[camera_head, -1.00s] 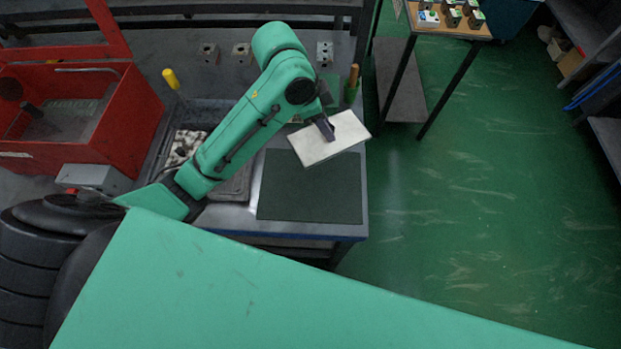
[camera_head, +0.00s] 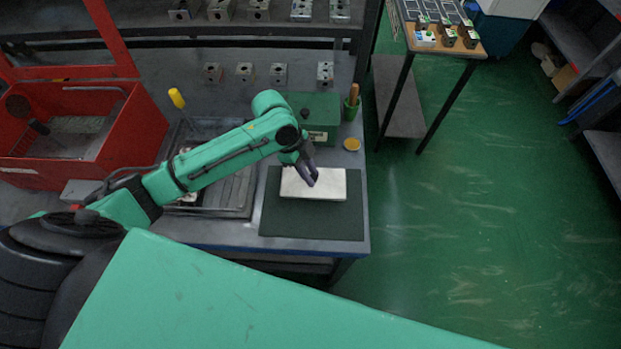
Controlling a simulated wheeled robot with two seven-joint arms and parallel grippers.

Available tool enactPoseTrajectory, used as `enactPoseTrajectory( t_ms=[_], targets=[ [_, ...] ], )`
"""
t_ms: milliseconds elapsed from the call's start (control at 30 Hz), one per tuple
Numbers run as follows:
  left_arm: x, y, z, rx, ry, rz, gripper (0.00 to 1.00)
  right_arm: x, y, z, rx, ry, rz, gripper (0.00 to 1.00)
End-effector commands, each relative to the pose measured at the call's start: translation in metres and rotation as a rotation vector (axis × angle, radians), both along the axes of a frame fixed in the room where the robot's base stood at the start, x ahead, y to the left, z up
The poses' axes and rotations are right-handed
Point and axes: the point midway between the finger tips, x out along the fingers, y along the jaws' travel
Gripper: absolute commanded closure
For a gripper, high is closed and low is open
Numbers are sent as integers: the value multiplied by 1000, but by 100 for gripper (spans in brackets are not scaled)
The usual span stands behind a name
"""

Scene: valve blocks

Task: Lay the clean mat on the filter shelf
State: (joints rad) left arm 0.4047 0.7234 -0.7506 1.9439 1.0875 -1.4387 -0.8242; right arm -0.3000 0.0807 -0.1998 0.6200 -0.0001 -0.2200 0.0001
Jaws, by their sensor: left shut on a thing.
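The clean mat, a white rectangular pad (camera_head: 328,188), is over the dark green work mat (camera_head: 310,222) on the bench. My left gripper (camera_head: 312,180) is shut on the white pad, near the middle of its upper side. The pad looks roughly level; I cannot tell whether it touches the green mat or hangs just above it. I cannot make out for sure which surface is the filter shelf. My right gripper is not in view.
A red open tank (camera_head: 140,125) stands at left. A dark metal tray (camera_head: 240,195) lies partly under my arm. A green box (camera_head: 318,115), a green cup (camera_head: 351,110) and a small yellow dish (camera_head: 351,144) stand behind the pad. Several metal blocks (camera_head: 325,73) line the back.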

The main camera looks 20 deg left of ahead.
Motion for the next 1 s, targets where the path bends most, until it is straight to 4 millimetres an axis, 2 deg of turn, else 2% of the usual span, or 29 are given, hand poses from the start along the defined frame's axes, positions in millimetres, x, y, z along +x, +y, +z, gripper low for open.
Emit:
enactPoseTrajectory(
  t_ms=[100,200,500,533,567,600,867,1000],
  targets=[
    [-1,-1,-24,-1,5,1,100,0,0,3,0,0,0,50],
    [-1,-1,-35,0,1,0,100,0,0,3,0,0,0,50],
    [-1,0,-39,0,1,1,100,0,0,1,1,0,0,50],
    [-1,0,-38,0,1,1,63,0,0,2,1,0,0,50],
    [-1,0,-38,0,1,1,52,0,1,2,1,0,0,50],
    [-1,0,-38,0,1,1,45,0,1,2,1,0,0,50],
    [0,0,-37,0,1,1,45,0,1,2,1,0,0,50],
    [1,3,-27,0,-1,3,45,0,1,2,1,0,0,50]
  ],
)
